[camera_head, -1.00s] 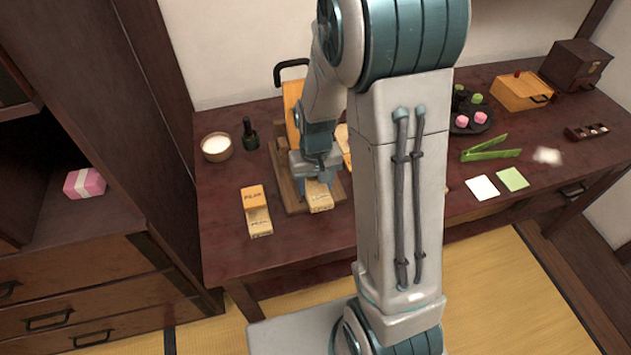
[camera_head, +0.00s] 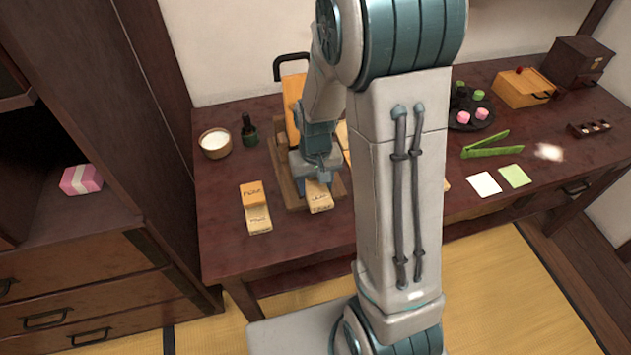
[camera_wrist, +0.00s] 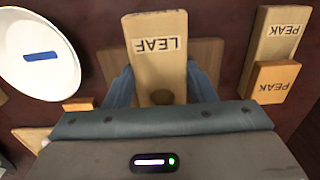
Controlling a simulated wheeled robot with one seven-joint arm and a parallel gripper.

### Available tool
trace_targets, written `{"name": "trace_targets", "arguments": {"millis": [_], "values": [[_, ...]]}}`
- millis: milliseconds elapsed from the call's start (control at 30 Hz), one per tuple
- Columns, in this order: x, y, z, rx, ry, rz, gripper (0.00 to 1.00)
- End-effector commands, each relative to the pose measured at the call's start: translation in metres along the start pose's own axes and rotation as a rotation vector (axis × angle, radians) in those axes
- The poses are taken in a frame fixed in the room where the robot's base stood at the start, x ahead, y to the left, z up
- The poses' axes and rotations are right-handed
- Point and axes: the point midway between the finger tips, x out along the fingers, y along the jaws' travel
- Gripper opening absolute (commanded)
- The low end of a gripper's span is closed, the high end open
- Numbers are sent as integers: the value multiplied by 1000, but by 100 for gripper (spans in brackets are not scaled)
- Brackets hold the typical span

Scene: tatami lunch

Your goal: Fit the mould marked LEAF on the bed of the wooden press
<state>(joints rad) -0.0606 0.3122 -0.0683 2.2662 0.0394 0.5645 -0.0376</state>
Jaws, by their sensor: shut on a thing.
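The LEAF mould (camera_wrist: 157,50) is a pale wooden block with a white label, held between the fingers of my gripper (camera_wrist: 160,90) in the wrist view. In the head view the mould's labelled end (camera_head: 319,196) sticks out toward the front from under my gripper (camera_head: 318,176). The wooden press (camera_head: 292,201) is below and behind my gripper, with its orange lever board raised and a black handle at the top. The mould is over the front of the press base; whether it touches the bed cannot be told, as my gripper hides that part.
Green tongs (camera_head: 485,146) and cards lie to the right.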

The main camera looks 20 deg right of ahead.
Motion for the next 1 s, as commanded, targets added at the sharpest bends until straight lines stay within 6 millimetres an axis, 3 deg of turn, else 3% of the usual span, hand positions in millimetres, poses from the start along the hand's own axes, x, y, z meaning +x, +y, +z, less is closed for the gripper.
{"name": "trace_targets", "arguments": {"millis": [833,867,900,933,1000], "values": [[16,0,0,0,0,0,27],[16,0,0,0,0,0,53],[15,0,0,0,0,0,64],[15,0,0,0,0,0,72],[15,0,0,0,0,0,76]]}}
